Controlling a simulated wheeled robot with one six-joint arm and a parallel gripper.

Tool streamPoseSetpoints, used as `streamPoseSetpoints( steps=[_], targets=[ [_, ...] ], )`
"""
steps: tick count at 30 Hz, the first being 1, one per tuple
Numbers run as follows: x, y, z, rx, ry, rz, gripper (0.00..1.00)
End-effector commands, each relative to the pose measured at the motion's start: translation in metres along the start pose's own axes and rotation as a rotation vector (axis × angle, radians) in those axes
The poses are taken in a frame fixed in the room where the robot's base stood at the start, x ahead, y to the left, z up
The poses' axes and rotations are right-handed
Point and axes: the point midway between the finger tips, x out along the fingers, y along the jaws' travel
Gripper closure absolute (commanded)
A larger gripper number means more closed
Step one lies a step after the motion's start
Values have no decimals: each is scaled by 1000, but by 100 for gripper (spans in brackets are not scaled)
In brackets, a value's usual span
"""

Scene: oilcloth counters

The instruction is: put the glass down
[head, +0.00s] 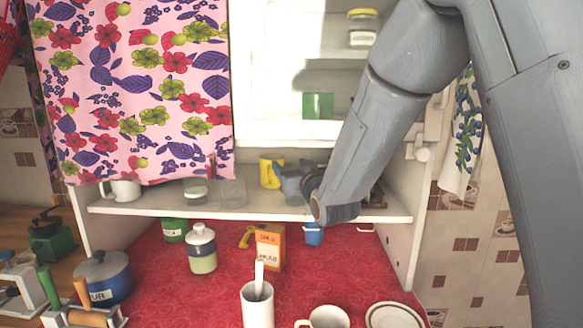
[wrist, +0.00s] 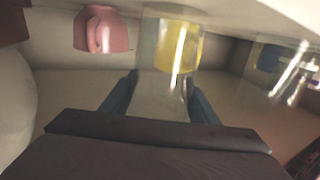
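A clear glass (wrist: 165,50) stands out in the middle of the wrist view, between the two fingers of my gripper (wrist: 162,90), which press close on both its sides. Yellow shows through its wall. In the head view my gripper (head: 290,184) reaches in over the white shelf (head: 150,208), beside a yellow mug (head: 269,173). My wrist mostly hides the held glass there. I cannot tell whether its base touches the shelf.
On the shelf, clear glassware (head: 233,192) and a white mug (head: 122,190) stand to the left. A pink cup (wrist: 102,30) is left of the held glass in the wrist view; another glass (wrist: 268,62) is at right. A red counter (head: 345,265) lies below.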

Motion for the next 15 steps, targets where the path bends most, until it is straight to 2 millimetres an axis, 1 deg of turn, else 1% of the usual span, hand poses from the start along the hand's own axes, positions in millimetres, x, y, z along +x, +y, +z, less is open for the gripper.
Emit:
streamPoseSetpoints(
  steps=[1,3,12,15],
  targets=[
    [0,0,1,0,0,0,39],
    [0,1,0,0,0,1,27],
    [0,1,0,0,0,1,27],
    [0,1,-4,0,0,2,27]
  ],
)
